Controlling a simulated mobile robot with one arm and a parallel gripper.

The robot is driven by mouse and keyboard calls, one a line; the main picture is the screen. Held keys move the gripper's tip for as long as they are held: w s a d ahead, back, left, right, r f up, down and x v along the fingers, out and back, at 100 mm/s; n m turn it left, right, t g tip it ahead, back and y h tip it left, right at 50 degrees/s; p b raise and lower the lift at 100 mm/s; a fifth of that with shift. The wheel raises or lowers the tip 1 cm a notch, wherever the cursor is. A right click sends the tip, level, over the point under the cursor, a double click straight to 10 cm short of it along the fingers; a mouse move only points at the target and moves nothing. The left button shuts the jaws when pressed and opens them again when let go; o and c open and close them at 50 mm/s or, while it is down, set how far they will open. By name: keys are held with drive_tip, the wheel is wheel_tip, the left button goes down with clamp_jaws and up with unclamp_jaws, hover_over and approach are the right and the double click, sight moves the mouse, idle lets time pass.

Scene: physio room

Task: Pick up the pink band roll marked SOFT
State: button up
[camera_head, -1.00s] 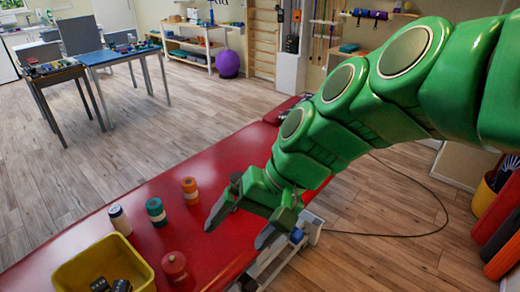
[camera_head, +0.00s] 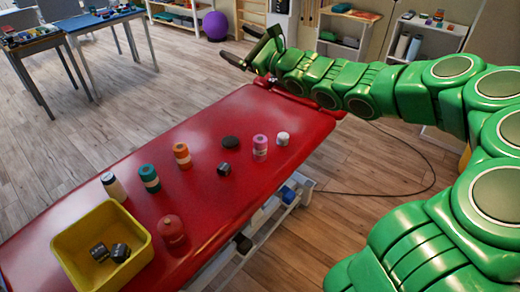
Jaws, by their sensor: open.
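The pink band roll (camera_head: 260,147) stands upright on the red treatment table (camera_head: 215,222), toward its far right part. It has a pale label band; any writing is too small to read. My gripper (camera_head: 248,50) is open and empty beyond the far end of the table, above and apart from the pink roll. My green arm reaches in from the right and does not cover the roll.
A white roll (camera_head: 282,138), black disc (camera_head: 230,143) and dark block (camera_head: 224,169) are near the pink roll. A yellow bin (camera_head: 70,240) holds dark items.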

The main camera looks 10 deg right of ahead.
drive_tip(key=w+d+f+m+t+h, duration=0.2)
drive_tip(key=w+d+f+m+h, duration=0.2)
drive_tip(key=w+d+f+m, duration=0.3)
drive_tip(key=m+h, duration=0.2)
drive_tip(key=m, duration=0.1)
hover_over(264, 149)
drive_tip(key=v, duration=0.3)
wheel_tip(264, 149, down, 7)
wheel_tip(264, 149, down, 34)
drive_tip(key=shift+r, duration=0.2)
drive_tip(key=shift+w+f, duration=0.15)
drive_tip(key=shift+x, duration=3.75)
drive_tip(key=shift+r, duration=0.25)
drive_tip(key=c, duration=1.3)
drive_tip(key=shift+o, duration=0.2)
drive_tip(key=shift+r, duration=0.1)
